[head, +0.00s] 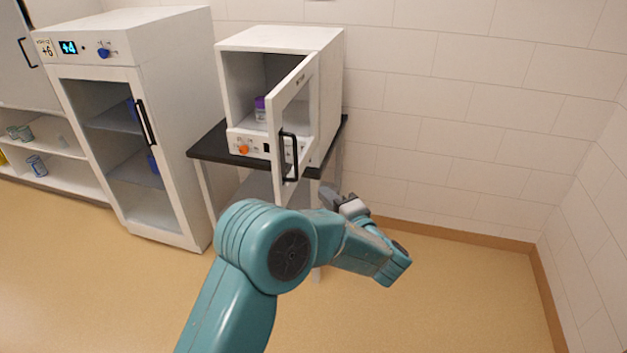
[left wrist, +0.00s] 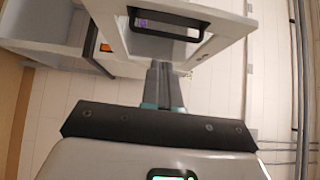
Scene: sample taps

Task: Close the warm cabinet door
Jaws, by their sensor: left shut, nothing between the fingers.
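The warm cabinet (head: 330,95) is a small white box on a dark-topped stand. Its white-framed door (head: 310,95) stands wide open, swung out from the cabinet's right side, with a black handle (head: 289,157). A purple-capped bottle (head: 260,108) stands inside. My left gripper (head: 330,193) is shut and empty, low on the right, outer side of the door. In the left wrist view, the gripper's fingers (left wrist: 165,68) overlap the door frame's edge (left wrist: 195,55); I cannot tell whether they touch. The handle (left wrist: 165,25) shows beyond them. My right gripper is out of view.
A tall white cabinet (head: 165,100) with a glass door and a +4 display stands left of the stand (head: 215,148). Low shelves (head: 60,175) are at far left. The tiled wall (head: 480,110) is behind, and the floor (head: 470,300) at right is clear.

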